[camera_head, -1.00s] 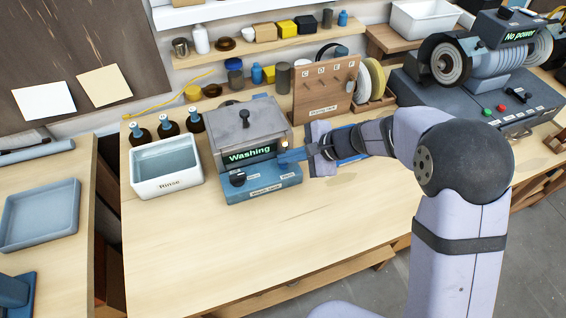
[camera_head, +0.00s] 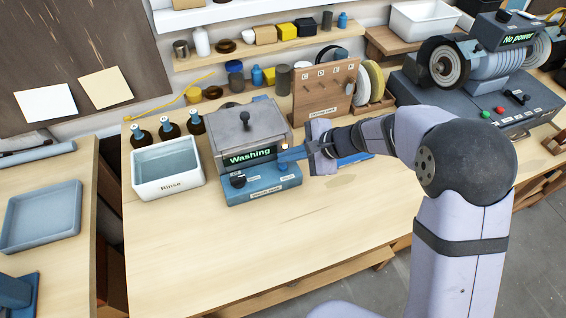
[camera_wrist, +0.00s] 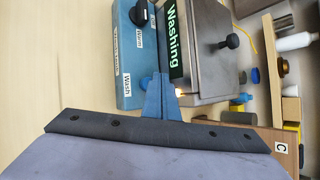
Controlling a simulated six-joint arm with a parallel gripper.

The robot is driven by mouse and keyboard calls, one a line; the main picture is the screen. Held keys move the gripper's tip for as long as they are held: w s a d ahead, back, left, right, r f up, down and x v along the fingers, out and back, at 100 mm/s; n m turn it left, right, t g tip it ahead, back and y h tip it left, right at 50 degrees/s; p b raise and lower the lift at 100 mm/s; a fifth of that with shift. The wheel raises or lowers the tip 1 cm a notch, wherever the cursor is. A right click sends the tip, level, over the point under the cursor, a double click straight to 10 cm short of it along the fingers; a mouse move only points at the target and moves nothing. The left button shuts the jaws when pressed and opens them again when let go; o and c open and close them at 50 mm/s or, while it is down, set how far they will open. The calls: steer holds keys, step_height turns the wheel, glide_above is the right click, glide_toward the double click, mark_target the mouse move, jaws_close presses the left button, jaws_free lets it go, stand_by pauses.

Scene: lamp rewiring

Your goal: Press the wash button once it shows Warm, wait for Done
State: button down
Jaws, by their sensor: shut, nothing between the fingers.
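The washing machine (camera_head: 265,187) is a blue-based unit with a grey lidded tank (camera_head: 238,128) on the workbench. Its display (camera_head: 250,156) reads "Washing" in green. The display also shows in the wrist view (camera_wrist: 175,42), with a dark knob and the labels "Warm" and "Wash" on the blue front panel (camera_wrist: 130,65). My gripper (camera_head: 283,156) is shut and empty, its blue fingertips at the right end of the front panel, by a small orange glow. The fingers also show in the wrist view (camera_wrist: 160,84).
A white Rinse basin (camera_head: 168,186) stands left of the washer, with several dark bottles behind it. A wooden pegboard rack (camera_head: 322,92) stands behind my gripper. A grinder-like machine reading "No power" (camera_head: 518,38) is at the right. The front bench top is clear.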

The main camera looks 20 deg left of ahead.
mark_target(287, 170)
stand_by(0.3)
step_height(287, 170, up, 5)
steer(key=p, duration=0.3)
steer(key=shift+p, duration=0.35)
stand_by(0.7)
